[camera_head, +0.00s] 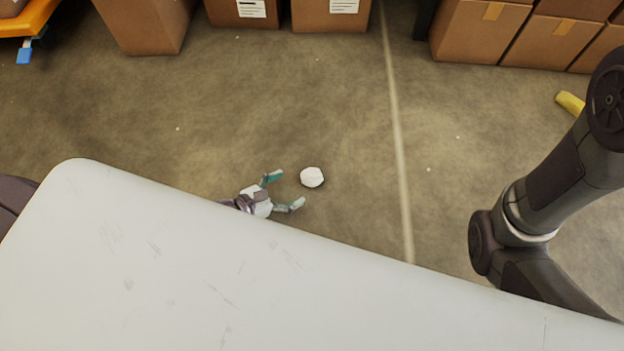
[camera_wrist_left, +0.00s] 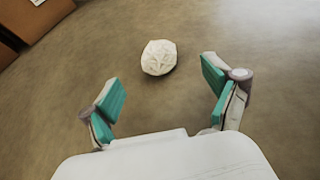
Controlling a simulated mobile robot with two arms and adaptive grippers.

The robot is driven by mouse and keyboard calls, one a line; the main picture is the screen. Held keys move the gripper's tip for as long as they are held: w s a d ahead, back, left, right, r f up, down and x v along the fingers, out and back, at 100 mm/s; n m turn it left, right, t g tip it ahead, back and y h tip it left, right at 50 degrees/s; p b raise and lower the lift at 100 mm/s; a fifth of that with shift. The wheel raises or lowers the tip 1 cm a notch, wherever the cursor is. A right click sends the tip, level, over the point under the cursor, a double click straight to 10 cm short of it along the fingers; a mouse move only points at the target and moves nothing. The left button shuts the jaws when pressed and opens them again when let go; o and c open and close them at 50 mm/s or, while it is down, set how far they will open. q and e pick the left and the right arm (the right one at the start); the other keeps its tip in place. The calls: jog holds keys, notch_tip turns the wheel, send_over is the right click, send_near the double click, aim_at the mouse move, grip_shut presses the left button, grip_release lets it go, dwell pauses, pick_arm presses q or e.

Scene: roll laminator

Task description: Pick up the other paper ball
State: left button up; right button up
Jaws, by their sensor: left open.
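A crumpled white paper ball (camera_head: 312,177) lies on the concrete floor, beyond the edge of the white surface in the head view. My left gripper (camera_head: 285,190) is low near the floor, open and empty, with its teal-padded fingers pointing toward the ball. In the left wrist view the paper ball (camera_wrist_left: 159,57) sits ahead of the open fingertips (camera_wrist_left: 163,82), roughly midway between them and apart from both. My right arm shows at the right of the head view, but its gripper is out of the picture.
A large white surface (camera_head: 150,260) fills the lower part of the head view and hides most of my left arm. Cardboard boxes (camera_head: 480,30) line the back. A yellow object (camera_head: 570,103) lies at the right. The floor around the ball is clear.

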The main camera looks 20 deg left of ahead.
aim_at(305, 180)
pick_arm(q)
jog(key=x, duration=0.3)
jog(key=shift+w+d+f+b, duration=0.1)
jog(key=shift+w+f+b, duration=0.1)
jog(key=shift+b, duration=0.2)
jog(key=b+x, duration=0.3)
jog(key=x, duration=0.2)
jog(key=shift+f, duration=0.1)
jog(key=shift+w, duration=0.25)
jog(key=shift+c, duration=0.2)
jog(key=c, duration=0.9)
